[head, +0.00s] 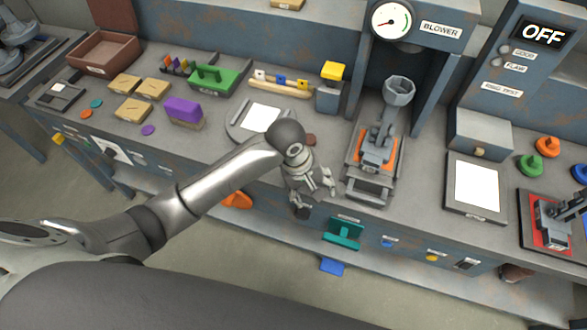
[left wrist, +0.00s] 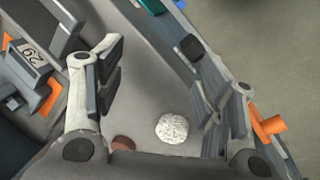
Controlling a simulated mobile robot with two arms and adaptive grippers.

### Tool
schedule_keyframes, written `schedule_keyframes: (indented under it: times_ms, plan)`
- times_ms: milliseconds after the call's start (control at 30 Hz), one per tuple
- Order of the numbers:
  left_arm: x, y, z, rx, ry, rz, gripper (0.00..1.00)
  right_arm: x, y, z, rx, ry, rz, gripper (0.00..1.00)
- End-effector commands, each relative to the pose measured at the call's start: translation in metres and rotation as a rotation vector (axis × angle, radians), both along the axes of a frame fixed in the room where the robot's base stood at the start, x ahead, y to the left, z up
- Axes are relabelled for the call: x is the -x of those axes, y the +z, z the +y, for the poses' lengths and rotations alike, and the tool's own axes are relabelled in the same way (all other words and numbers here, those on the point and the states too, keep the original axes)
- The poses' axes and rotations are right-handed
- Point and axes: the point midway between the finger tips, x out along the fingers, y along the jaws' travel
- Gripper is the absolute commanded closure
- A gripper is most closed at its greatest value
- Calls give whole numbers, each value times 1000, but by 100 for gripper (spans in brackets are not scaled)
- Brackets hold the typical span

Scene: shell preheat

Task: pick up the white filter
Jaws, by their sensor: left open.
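The white filter (left wrist: 172,128) is a small round disc with a rough surface, lying flat on the grey bench in the left wrist view. In that view it shows between the bases of the two fingers of my left gripper (left wrist: 178,78), with nothing gripped. In the head view my left gripper (head: 314,196) is over the front edge of the bench, open and empty. I cannot make out the filter in the head view, where my arm and gripper cover part of the bench. My right gripper is not in view.
A small brown-red piece (left wrist: 123,143) lies beside the filter. A grey press (head: 372,182) with an orange plate stands right of my gripper. A round grey plate with a white sheet (head: 262,116) is behind my arm. A teal handle (head: 343,233) sticks out below the bench edge.

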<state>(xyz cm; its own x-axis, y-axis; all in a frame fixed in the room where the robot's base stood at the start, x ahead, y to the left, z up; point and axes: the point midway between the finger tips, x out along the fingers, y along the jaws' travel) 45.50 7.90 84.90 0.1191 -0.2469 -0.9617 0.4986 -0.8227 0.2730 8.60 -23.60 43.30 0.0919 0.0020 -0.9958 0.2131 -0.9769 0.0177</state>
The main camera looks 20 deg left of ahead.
Motion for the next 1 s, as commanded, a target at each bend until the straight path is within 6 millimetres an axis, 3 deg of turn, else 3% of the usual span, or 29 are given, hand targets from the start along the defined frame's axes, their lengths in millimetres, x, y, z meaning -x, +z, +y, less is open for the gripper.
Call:
schedule_keyframes:
  times_ms: [300, 567, 667, 1000]
  plan:
    - [-48, 55, 43, -126, 416, 146, 37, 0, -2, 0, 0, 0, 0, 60]
    - [-65, 87, 72, -193, 669, 198, 37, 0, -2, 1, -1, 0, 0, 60]
    - [-66, 84, 75, -200, 697, 204, 37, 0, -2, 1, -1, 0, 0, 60]
    - [-66, 38, 74, -199, 698, 204, 37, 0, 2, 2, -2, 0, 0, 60]
